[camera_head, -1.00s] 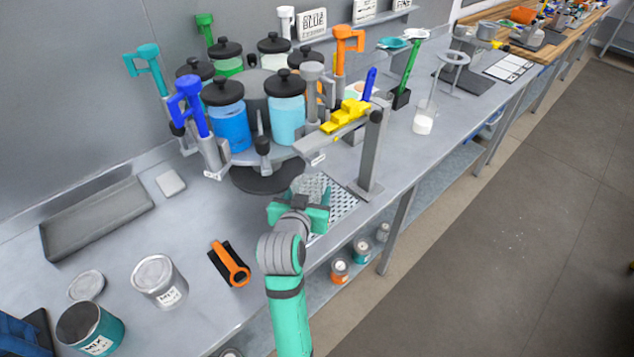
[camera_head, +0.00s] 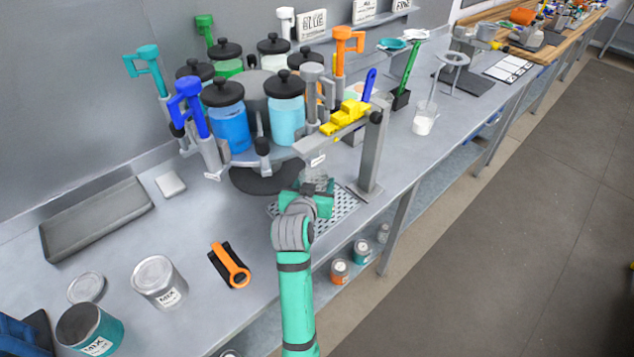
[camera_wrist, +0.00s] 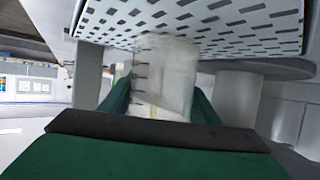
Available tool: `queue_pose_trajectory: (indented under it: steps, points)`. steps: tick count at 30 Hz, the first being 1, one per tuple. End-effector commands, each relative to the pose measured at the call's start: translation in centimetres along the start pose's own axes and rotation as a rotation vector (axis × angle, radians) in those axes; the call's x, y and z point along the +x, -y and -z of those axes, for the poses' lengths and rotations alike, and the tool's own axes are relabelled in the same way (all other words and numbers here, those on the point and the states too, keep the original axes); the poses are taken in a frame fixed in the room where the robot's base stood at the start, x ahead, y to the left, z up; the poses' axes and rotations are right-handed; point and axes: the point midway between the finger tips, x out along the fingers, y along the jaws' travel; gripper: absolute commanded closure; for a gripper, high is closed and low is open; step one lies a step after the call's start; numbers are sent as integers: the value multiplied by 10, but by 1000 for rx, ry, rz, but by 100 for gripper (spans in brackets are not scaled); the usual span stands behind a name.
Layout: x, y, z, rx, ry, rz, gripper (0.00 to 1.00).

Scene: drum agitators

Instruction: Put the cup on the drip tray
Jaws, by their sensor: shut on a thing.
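My gripper (camera_head: 318,196) is shut on a clear cup (camera_head: 316,176), which shows just beyond the fingers in the head view. In the wrist view the cup (camera_wrist: 163,75) is translucent with dark graduation marks, between the green fingers (camera_wrist: 160,100). The drip tray (camera_head: 345,206) is a perforated light plate beside the grey post, partly hidden by my gripper. It also shows along the top of the wrist view (camera_wrist: 215,22), at the cup's end. The cup is over the tray; I cannot tell whether they touch.
A grey post (camera_head: 372,155) with a yellow clamp (camera_head: 346,117) stands right of the tray. A carousel of capped jars (camera_head: 232,128) stands behind, over a dark round base (camera_head: 262,178).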

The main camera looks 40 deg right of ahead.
Motion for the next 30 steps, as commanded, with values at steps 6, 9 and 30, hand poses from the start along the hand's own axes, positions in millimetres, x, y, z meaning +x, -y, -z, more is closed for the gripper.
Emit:
queue_pose_trajectory:
  steps: [6,9,30]
  points:
    - [1,0,-2,0,1,0,32]
    - [1,0,-2,0,1,0,26]
    - [-68,-1,0,0,-1,-1,26]
